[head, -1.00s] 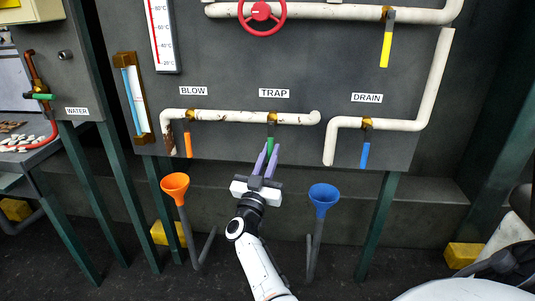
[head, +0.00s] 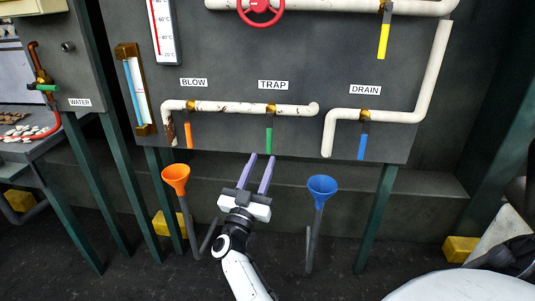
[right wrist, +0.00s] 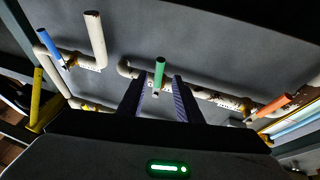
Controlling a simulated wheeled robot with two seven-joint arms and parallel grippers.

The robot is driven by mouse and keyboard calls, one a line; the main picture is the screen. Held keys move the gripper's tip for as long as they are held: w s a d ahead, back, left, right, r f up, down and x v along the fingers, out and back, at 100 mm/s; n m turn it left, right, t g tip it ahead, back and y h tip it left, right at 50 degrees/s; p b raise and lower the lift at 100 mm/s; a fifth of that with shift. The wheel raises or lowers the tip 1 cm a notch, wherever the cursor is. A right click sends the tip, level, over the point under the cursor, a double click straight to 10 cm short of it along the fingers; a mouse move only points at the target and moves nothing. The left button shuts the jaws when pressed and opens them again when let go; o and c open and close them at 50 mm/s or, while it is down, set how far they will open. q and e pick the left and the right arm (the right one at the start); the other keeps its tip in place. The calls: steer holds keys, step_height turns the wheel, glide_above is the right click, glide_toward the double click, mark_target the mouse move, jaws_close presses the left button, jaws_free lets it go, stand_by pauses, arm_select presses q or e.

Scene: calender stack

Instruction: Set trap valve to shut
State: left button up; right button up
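The trap valve is the brass fitting (head: 270,110) on the pale pipe under the TRAP label (head: 273,85). Its green handle (head: 269,141) hangs straight down, across the line of the pipe. My right gripper (head: 262,157) is open and empty, with its two purple fingers pointing up just below the handle's lower end. In the right wrist view, the green handle (right wrist: 160,72) appears between the tips of the two fingers (right wrist: 158,82), in line with the gap. The handle is not gripped. My left gripper is not in view.
An orange handle (head: 189,135) hangs under BLOW to the left, a blue handle (head: 362,146) under DRAIN to the right. An orange funnel (head: 176,176) and a blue funnel (head: 322,188) stand either side of my right gripper. A red wheel (head: 260,8) is above.

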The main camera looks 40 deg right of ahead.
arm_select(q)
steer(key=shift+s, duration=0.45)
arm_select(e)
steer(key=v, duration=0.3)
